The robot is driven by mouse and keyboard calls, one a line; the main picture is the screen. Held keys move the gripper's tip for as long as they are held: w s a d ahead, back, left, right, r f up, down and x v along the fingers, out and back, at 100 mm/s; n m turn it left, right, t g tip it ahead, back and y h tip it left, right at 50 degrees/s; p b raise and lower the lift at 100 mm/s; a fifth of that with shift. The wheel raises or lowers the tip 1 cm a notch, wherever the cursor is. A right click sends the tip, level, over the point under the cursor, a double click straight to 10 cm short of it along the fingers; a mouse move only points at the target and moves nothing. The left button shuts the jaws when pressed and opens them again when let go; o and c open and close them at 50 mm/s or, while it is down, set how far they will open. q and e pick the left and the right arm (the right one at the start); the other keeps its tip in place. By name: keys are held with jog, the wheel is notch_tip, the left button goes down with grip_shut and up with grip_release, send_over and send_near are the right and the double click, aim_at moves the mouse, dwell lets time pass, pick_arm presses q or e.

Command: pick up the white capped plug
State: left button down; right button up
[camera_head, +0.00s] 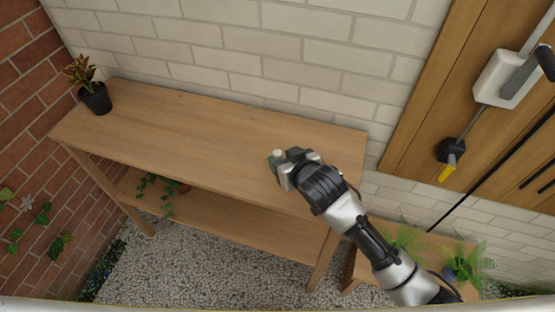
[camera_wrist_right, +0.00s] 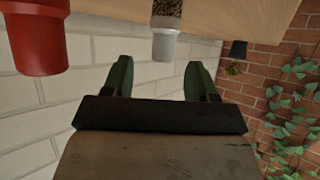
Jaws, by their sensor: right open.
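The white capped plug (camera_wrist_right: 164,45) shows in the right wrist view as a pale cap on a dark, speckled body, at the wooden table's edge. It lies just beyond my right gripper (camera_wrist_right: 160,68), in line with the gap between its two dark green fingers. The fingers are open and nothing shows between them. In the head view my right gripper (camera_head: 276,163) is low over the right part of the table (camera_head: 190,125). A small pale top there may be the plug, but the gripper mostly hides it. My left gripper is not in view.
A red pot (camera_wrist_right: 36,35) stands left of the plug in the wrist view. A potted plant (camera_head: 95,98) stands at the table's far left. A white brick wall (camera_head: 230,60) runs behind. The middle of the tabletop is clear.

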aim_at(280, 157)
jog(key=x, duration=0.4)
jog(key=shift+w+a+f, duration=0.1)
jog(key=shift+a+f, duration=0.1)
jog(key=shift+a, duration=0.05)
jog(key=c, duration=1)
